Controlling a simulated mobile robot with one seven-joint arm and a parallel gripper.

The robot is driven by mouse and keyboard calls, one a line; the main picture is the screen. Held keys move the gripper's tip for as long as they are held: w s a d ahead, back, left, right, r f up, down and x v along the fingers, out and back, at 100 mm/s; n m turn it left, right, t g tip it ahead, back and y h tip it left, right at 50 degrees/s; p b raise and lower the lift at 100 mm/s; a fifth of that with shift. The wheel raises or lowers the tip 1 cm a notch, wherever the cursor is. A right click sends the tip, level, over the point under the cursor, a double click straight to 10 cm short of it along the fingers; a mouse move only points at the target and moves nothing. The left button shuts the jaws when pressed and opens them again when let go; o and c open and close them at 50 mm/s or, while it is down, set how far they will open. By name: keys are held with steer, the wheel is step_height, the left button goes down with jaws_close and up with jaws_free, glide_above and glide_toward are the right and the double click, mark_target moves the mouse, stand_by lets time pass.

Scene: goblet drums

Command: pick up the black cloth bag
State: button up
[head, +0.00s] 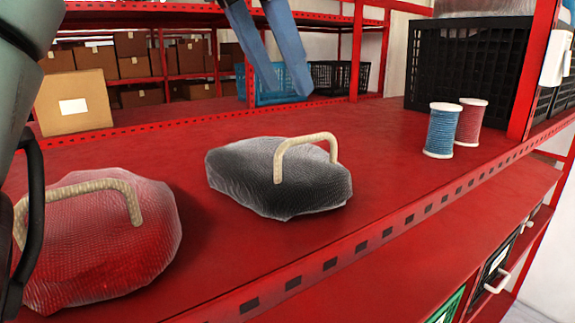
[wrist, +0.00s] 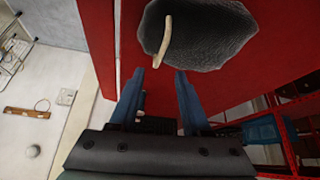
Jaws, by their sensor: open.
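The black cloth bag (head: 290,187) lies on the red shelf in the middle of the head view, with a beige handle (head: 306,145) arched over it. In the wrist view the bag (wrist: 215,40) is at the top, beyond the fingertips, and its handle (wrist: 165,38) shows on its left side. My gripper (head: 285,95) has two blue fingers, apart and empty. In the head view it hangs above and behind the bag. In the wrist view the gripper (wrist: 159,72) points toward the bag and its handle, and I see no contact.
A red bag (head: 105,240) with a similar handle lies at the left. Blue (head: 441,130) and pink (head: 471,121) thread spools stand at the right, by a black crate (head: 465,62). A cardboard box (head: 74,103) stands back left. The red shelf (head: 385,150) is clear around the black bag.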

mark_target(314, 135)
steer(key=x, duration=0.4)
steer(key=shift+w+d+f, duration=0.15)
steer(key=shift+w+f, duration=0.05)
steer(key=shift+w, duration=0.05)
steer(key=shift+x, duration=0.8)
steer(key=x, duration=0.4)
steer(key=shift+w+d, duration=0.25)
steer(key=shift+d, duration=0.15)
steer(key=shift+s, duration=0.15)
steer(key=shift+a, duration=0.1)
steer(key=shift+c, duration=1.2)
jaws_close()
